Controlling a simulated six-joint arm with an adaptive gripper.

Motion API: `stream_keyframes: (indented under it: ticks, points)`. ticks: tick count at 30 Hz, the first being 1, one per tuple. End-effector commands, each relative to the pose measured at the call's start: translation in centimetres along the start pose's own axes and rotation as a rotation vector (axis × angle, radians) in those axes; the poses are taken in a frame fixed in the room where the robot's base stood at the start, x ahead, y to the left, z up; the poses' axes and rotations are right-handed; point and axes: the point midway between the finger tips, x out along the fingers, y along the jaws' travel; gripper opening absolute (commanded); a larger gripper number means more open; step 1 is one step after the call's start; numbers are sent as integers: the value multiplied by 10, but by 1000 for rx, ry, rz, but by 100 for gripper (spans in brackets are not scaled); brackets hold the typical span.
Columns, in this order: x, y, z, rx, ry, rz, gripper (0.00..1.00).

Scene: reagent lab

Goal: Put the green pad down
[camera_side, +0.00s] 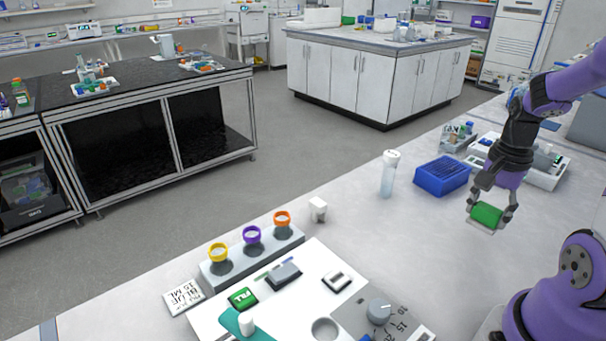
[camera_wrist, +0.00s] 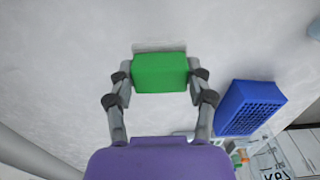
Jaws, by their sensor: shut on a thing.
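The green pad (camera_side: 487,215) is a small green block with a pale layer along its underside. My gripper (camera_side: 491,212) is shut on it, with one finger at each end. The pad is at the right of the side view, over bare tabletop; whether it touches the table I cannot tell. In the wrist view the green pad (camera_wrist: 160,73) sits between the two fingertips of my gripper (camera_wrist: 160,75), with a pale edge showing beyond it.
A blue rack (camera_side: 442,176) stands left of my gripper, with a white-capped bottle (camera_side: 389,174) further left. Trays with lab items (camera_side: 546,178) lie behind. A white board (camera_side: 300,300) with a dial and a row of coloured rings (camera_side: 251,234) is at the front. Bare table lies between.

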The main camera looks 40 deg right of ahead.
Motion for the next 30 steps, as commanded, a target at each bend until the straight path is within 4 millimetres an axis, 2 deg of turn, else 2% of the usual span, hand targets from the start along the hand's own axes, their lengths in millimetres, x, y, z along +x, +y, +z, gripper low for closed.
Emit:
stream_keyframes:
  ticks: [4, 9, 11, 23, 24, 25, 30]
  points:
    - [10, 3, -6, -1, -3, 2, 20]
    - [37, 3, -5, -3, -4, 5, 20]
    - [42, 3, -5, -3, -2, 3, 20]
    - [47, 2, -6, -3, 0, 1, 20]
    - [47, 2, -6, -3, 1, 1, 80]
    - [47, 2, -6, -3, 1, 1, 89]
    - [47, 2, -6, -3, 0, 1, 89]
